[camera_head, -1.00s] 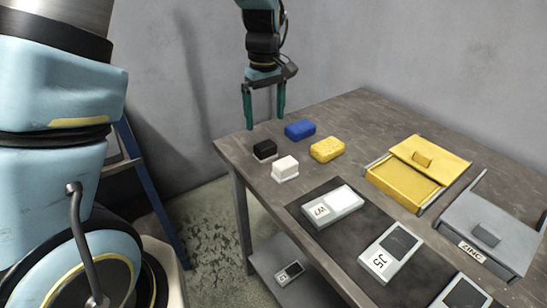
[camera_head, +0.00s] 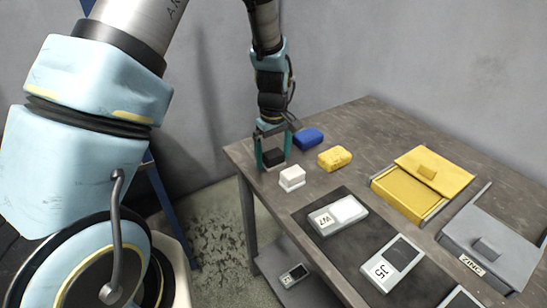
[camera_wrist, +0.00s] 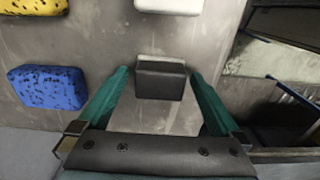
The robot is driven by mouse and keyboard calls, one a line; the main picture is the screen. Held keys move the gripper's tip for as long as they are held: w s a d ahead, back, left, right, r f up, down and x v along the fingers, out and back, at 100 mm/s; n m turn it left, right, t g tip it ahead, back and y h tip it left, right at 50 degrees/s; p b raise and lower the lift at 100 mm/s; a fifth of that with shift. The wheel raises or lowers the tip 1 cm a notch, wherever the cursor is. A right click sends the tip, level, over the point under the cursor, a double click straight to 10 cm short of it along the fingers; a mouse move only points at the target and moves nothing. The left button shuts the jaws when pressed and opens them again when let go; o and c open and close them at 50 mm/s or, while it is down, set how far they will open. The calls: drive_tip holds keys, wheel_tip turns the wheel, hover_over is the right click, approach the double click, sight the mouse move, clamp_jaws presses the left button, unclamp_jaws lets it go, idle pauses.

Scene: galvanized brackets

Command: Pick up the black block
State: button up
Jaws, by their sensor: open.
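The black block (camera_head: 273,157) sits on the table near its far left corner. In the wrist view the black block (camera_wrist: 161,80) has a pale strip along its upper edge and lies between and just ahead of the fingers. My gripper (camera_head: 273,160) points down around it, with green fingers on either side. In the wrist view my gripper (camera_wrist: 160,82) is open, with gaps between the block and both fingertips. I cannot tell exactly how low the fingertips are.
A white block (camera_head: 292,178), a yellow sponge-like block (camera_head: 334,158) and a blue block (camera_head: 308,138) stand nearby. A dark mat (camera_head: 335,241) holds labelled devices. A yellow box (camera_head: 410,192) and a grey zinc box (camera_head: 490,240) are at the right. The table edge is close to the black block.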

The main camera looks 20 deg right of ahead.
sight(273, 153)
drive_tip(key=c, duration=1.3)
drive_tip(key=shift+r, duration=0.1)
wheel_tip(273, 153, up, 10)
drive_tip(key=b, duration=0.2)
drive_tip(key=shift+b, duration=0.35)
drive_tip(key=o, duration=0.9)
drive_tip(key=shift+c, duration=0.2)
drive_tip(key=c, duration=0.7)
